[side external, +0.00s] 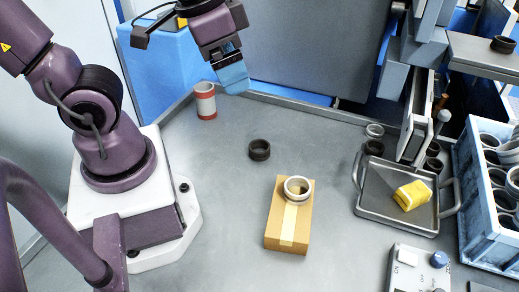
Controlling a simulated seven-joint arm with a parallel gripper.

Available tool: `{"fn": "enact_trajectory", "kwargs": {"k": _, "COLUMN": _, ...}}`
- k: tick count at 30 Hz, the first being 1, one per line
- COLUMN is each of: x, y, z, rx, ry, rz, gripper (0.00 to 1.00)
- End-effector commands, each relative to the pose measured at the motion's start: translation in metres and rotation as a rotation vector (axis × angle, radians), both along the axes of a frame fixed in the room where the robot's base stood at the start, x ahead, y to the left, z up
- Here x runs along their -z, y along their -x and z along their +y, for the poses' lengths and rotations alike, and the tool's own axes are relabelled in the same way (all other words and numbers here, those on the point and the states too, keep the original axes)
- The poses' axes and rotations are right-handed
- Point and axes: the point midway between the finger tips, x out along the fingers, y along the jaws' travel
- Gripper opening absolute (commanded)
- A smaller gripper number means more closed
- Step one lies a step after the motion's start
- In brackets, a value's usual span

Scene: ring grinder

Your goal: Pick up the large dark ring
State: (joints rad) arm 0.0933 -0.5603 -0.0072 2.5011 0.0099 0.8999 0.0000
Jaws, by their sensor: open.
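A dark ring (259,150) lies flat on the grey table near the middle, behind the cardboard box. Other dark rings show at the right: one (374,147) behind the metal tray, others beside the machine and one (503,44) on the grey shelf at the top right. I cannot tell from this view which is the large one. My gripper (234,84) hangs above the back of the table, up and left of the middle dark ring and well apart from it. It is open, with nothing seen between its blue fingers.
A light metal ring (297,188) rests on a cardboard box (273,240). A red and white cup (205,101) stands at the back. A handled tray (372,206) holds a yellow sponge (412,195). A blue crate (478,222) holds several rings. The table around the middle ring is clear.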

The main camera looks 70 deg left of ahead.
Motion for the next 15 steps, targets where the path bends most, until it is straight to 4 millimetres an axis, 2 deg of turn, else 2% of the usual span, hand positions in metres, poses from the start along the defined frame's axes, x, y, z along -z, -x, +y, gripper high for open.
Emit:
{"fn": "enact_trajectory", "kwargs": {"k": 1, "x": 0.020, "y": 0.000, "z": -0.005, "rx": 0.050, "ry": -0.037, "rz": 0.094, "gripper": 0.90}}
{"fn": "enact_trajectory", "kwargs": {"k": 6, "x": 0.076, "y": 0.011, "z": -0.003, "rx": 0.234, "ry": -0.233, "rz": 0.379, "gripper": 0.90}}
{"fn": "enact_trajectory", "kwargs": {"k": 9, "x": 0.103, "y": 0.021, "z": 0.004, "rx": 0.355, "ry": -0.374, "rz": 0.538, "gripper": 0.90}}
{"fn": "enact_trajectory", "kwargs": {"k": 15, "x": 0.146, "y": 0.037, "z": 0.026, "rx": 0.631, "ry": -0.694, "rz": 0.814, "gripper": 0.90}}
